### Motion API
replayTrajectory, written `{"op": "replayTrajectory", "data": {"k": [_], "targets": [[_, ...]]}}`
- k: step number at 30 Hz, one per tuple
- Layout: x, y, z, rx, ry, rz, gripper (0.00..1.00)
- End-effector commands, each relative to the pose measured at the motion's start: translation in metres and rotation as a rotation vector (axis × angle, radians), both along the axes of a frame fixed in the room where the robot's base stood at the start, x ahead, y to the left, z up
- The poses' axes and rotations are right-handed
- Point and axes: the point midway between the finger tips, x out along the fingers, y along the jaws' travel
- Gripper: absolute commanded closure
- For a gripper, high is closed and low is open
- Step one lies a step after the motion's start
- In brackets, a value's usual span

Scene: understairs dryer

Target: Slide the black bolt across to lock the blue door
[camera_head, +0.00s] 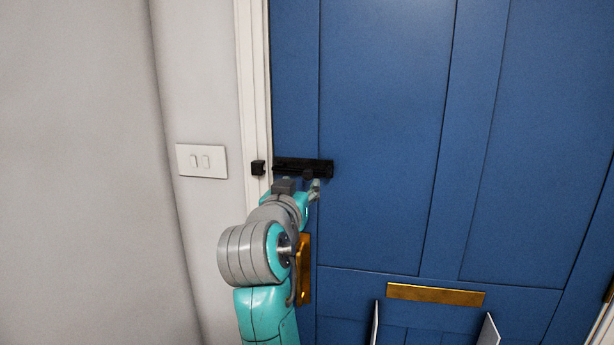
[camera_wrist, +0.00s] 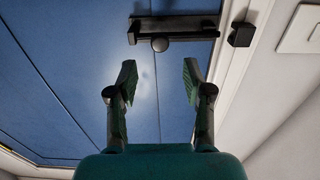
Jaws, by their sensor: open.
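The black bolt (camera_head: 295,164) is mounted level on the blue door (camera_head: 385,120), near its left edge. In the head view my gripper (camera_head: 312,188) is just below the bolt, partly hidden by my wrist.
A white switch plate (camera_head: 202,161) is on the wall left of the frame. A brass plate (camera_head: 305,275) on the door is partly hidden behind my arm. A brass letter slot (camera_head: 435,294) is lower right. The door face right of the bolt is clear.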

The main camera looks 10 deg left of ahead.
Motion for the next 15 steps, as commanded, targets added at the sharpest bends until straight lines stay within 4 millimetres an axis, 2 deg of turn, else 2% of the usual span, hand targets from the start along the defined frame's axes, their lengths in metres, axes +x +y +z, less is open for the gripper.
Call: {"op": "replayTrajectory", "data": {"k": [6,15], "targets": [[0.04,-0.002,0.0,-0.001,0.001,-0.001,0.5],[0.07,-0.003,0.0,-0.001,0.0,0.0,0.5]]}}
